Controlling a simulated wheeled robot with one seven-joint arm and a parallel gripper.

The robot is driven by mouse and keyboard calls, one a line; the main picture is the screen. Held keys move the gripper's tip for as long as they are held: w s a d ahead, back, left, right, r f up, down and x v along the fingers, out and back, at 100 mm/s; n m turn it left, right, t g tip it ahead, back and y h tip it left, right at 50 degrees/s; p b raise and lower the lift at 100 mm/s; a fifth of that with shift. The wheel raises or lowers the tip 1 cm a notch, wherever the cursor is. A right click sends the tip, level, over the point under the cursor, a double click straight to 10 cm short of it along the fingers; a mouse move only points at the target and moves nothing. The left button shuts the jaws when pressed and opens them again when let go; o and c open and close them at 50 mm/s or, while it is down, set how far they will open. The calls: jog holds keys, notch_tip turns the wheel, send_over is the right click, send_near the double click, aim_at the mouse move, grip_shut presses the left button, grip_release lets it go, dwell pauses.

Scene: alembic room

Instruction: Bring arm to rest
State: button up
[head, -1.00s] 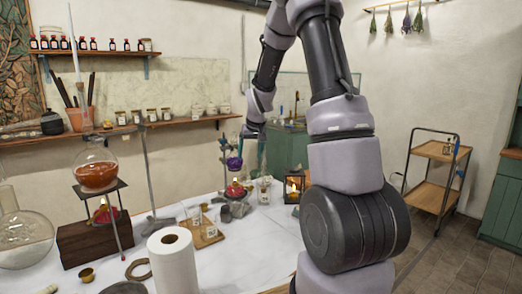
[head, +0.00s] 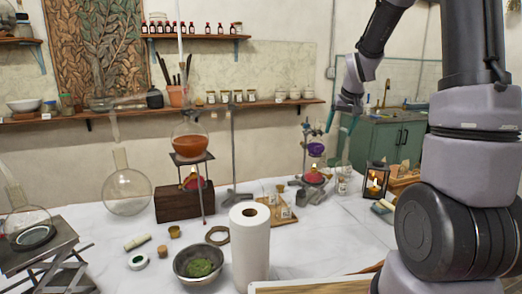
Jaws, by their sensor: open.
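My arm comes in from the right side of the head view and bends down at its far end. My gripper (head: 341,122) hangs in the air above the back right of the table, its teal fingers apart and nothing seen between them. A flask with purple contents (head: 315,150) stands over a small burner with a red base (head: 314,177), just left of and below the fingers. I cannot tell how near the fingers are to it in depth.
The white table (head: 340,235) carries a paper towel roll (head: 250,245), a bowl of green matter (head: 199,265), a flask of orange liquid (head: 190,140) on a stand, a round glass flask (head: 126,190) and a lit lantern (head: 376,182). A green cabinet (head: 390,145) stands behind at right.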

jog(key=s+a+r+m+t, duration=0.1)
jog(key=s+a+r, duration=0.3)
jog(key=s+r, duration=0.8)
jog(key=s+a+r+m+y, duration=0.1)
jog(key=s+a+y, duration=0.1)
jog(key=s, duration=1.5)
jog(key=shift+a+r+t, duration=0.3)
jog(key=shift+a+r, duration=0.1)
jog(key=shift+a, duration=0.3)
